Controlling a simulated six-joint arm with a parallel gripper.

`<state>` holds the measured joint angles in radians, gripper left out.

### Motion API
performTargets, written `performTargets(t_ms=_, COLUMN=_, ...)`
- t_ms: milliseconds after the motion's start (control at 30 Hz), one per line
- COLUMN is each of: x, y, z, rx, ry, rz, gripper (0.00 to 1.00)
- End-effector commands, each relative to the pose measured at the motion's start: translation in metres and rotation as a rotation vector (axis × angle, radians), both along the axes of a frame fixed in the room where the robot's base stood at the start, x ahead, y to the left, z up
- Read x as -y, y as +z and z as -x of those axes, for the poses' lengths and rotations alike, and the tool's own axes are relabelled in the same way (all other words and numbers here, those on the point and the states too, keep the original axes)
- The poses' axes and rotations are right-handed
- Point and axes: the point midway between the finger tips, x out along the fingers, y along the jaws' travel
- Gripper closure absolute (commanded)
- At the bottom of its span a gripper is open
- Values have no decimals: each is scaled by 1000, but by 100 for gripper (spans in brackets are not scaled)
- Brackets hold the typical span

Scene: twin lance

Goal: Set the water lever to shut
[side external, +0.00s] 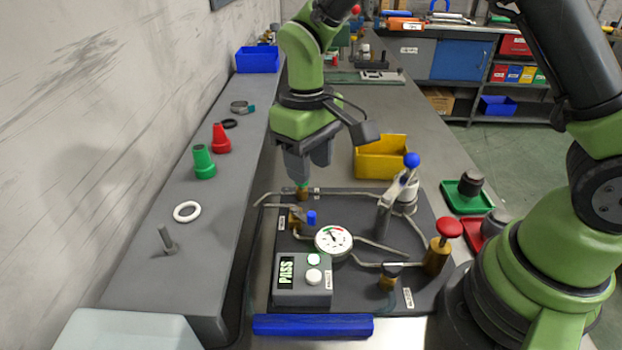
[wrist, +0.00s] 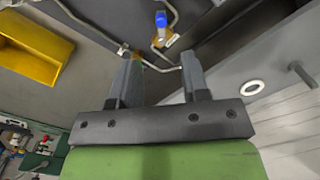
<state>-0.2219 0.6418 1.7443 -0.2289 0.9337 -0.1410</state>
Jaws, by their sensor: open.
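A small blue-handled lever (side external: 311,217) sits on a brass valve on the dark plumbing board (side external: 380,302). It also shows in the wrist view (wrist: 161,18), at the top, beyond the fingertips. A taller hand lever with a blue ball (side external: 412,160) stands on a grey cylinder farther right. I cannot read which label says water. My gripper (side external: 312,172) points down above the board's back left edge, behind the small blue lever and apart from it. In the wrist view my gripper (wrist: 160,60) is open, with nothing between its fingers.
A white dial gauge (side external: 333,240), a box reading PASS (side external: 303,280) and a red knob (side external: 448,228) crowd the board, with bent pipes between. A yellow bin (side external: 382,158) stands behind. The left ledge (side external: 150,235) holds a white ring (side external: 187,212) and cones.

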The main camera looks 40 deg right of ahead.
Motion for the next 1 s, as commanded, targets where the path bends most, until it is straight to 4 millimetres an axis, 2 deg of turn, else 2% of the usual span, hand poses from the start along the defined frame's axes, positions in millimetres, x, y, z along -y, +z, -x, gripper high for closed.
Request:
performTargets(t_ms=300, x=7, y=-8, z=-29, rx=-258, ry=-200, rz=2, gripper=58)
performTargets(t_ms=567, x=6, y=-10, z=-33, rx=-349, ry=-278, rz=-12, gripper=58)
performTargets(t_ms=767, x=4, y=-33, z=-22, rx=-354, ry=-277, rz=-12, gripper=58)
performTargets(t_ms=1000, x=1, y=-74, z=-6, rx=-352, ry=-278, rz=-12, gripper=58)
